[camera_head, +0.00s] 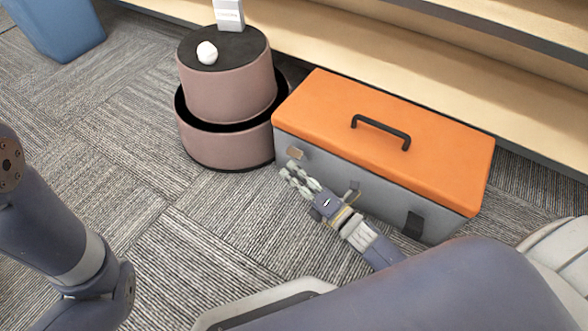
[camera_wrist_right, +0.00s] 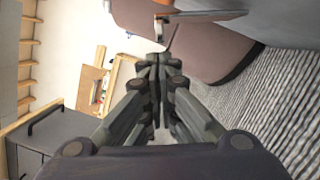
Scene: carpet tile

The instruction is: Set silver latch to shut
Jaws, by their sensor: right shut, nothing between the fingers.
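The toolbox (camera_head: 390,115) has an orange lid, which is down, and a grey body. The silver latch (camera_head: 295,153) shows as a small light plate near the left end of its front, apparently sticking out from the wall. In the right wrist view a thin latch plate (camera_wrist_right: 205,16) stands out just beyond the fingertips. My right gripper (camera_head: 289,172) is shut and empty, just below and in front of that latch; its fingertips also show in the wrist view (camera_wrist_right: 160,62). I cannot tell whether they touch it. My left gripper is out of view.
A dark latch (camera_head: 413,225) sits at the right of the toolbox front. A round pink-brown stool or box (camera_head: 228,95) stands close to the toolbox's left, holding a white ball (camera_head: 207,53). Wooden shelving (camera_head: 400,50) is behind.

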